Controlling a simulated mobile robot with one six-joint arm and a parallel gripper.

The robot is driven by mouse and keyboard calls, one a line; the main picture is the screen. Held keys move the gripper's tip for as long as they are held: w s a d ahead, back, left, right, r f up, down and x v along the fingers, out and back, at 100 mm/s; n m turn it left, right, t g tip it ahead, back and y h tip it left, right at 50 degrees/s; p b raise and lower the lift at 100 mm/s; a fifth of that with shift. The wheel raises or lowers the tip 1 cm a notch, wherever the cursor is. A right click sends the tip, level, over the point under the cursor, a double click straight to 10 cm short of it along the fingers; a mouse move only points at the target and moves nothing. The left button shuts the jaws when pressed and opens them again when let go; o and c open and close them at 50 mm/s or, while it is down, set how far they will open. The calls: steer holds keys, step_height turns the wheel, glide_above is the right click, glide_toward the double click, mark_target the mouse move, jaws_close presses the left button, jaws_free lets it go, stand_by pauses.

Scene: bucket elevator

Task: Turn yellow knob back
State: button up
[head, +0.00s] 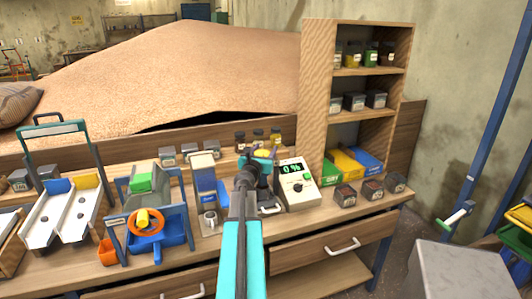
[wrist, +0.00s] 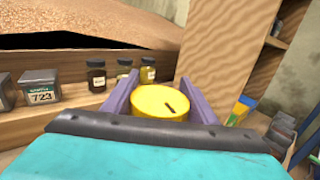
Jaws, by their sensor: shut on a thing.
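The yellow knob (wrist: 160,103) is round with a dark slot-like mark on its top, lying right of centre. My gripper (wrist: 159,92) has its two purple fingers on either side of the knob and is shut on it. In the head view my gripper (head: 259,158) is at the workbench, left of the grey meter (head: 297,193), whose green display reads 0 %. Only a small yellow part of the knob (head: 262,153) shows there. My arm hides the knob's base and much of what is below it.
Small jars (head: 257,136) stand on the ledge behind my gripper. A blue-and-white box (head: 203,175) and a metal cup (head: 210,219) stand to the left. A wooden shelf (head: 317,90) rises at the right. A grain heap (head: 190,70) lies behind the bench.

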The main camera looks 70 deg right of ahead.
steer(key=shift+w+n+t+b, duration=0.15)
steer(key=shift+n+t+b, duration=0.15)
steer(key=shift+n+t, duration=0.85)
steer(key=shift+w+t, duration=0.1)
steer(key=shift+t, duration=0.25)
steer(key=o, duration=1.1)
steer(key=shift+c, duration=0.2)
steer(key=shift+a, duration=0.2)
